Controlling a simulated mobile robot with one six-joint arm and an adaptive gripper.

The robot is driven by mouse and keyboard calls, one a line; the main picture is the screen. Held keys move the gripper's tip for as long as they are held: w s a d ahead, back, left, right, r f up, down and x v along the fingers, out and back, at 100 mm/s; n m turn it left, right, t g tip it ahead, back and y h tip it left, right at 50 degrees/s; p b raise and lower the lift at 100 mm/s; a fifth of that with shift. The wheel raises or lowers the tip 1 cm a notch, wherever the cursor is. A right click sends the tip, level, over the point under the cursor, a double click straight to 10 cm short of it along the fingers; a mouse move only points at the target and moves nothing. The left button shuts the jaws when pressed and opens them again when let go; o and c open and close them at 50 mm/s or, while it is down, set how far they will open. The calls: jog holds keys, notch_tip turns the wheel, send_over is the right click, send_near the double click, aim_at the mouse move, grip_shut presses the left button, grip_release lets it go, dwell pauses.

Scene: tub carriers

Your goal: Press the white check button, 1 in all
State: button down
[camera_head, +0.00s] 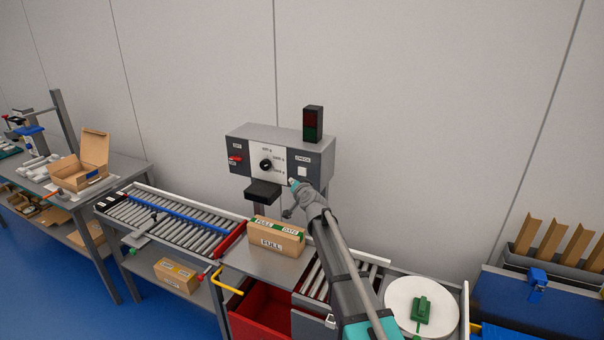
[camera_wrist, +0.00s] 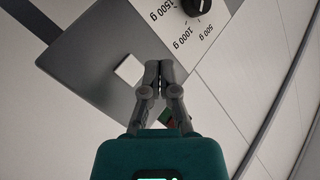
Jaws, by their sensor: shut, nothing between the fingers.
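The white check button (camera_head: 302,171) is a small square on the right part of the grey control box (camera_head: 318,148), under a label. In the wrist view the white button (camera_wrist: 129,69) shows whole on the grey panel, which appears turned over. My gripper (camera_wrist: 158,66) is shut and empty. Its fingertips appear just right of the button in that view, between it and the dial; whether they touch the panel cannot be told. In the head view my arm reaches up to just below the box's right part, and its fingertips are not clear there.
A black dial (camera_head: 266,165) and a red switch (camera_head: 235,158) share the panel. A dark signal lamp (camera_head: 313,124) stands on top, and a black ledge (camera_head: 263,191) juts out below. A cardboard box marked FULL (camera_head: 276,241) stands on the conveyor line beneath.

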aim_at(299, 171)
jog(key=shift+w+d, duration=0.25)
jog(key=shift+w, duration=0.5)
jog(key=shift+w+d, duration=0.25)
jog(key=shift+w, duration=0.5)
jog(key=shift+w+d, duration=0.25)
jog(key=shift+w, duration=0.5)
jog(key=shift+w+d, duration=0.1)
jog(key=shift+w+d, duration=0.1)
jog(key=shift+w, duration=0.2)
jog(key=shift+w+d, duration=0.15)
jog(key=shift+w, duration=0.3)
dwell(0.9)
jog(key=shift+s, duration=0.1)
dwell(0.3)
jog(key=shift+s+a, duration=0.25)
jog(key=shift+s, duration=0.5)
jog(key=shift+s, duration=0.1)
jog(key=shift+s+a, duration=0.3)
jog(key=shift+s, duration=0.45)
jog(key=shift+s+a, duration=0.25)
jog(key=shift+s, duration=0.5)
jog(key=shift+s+a, duration=0.3)
jog(key=shift+s, duration=0.45)
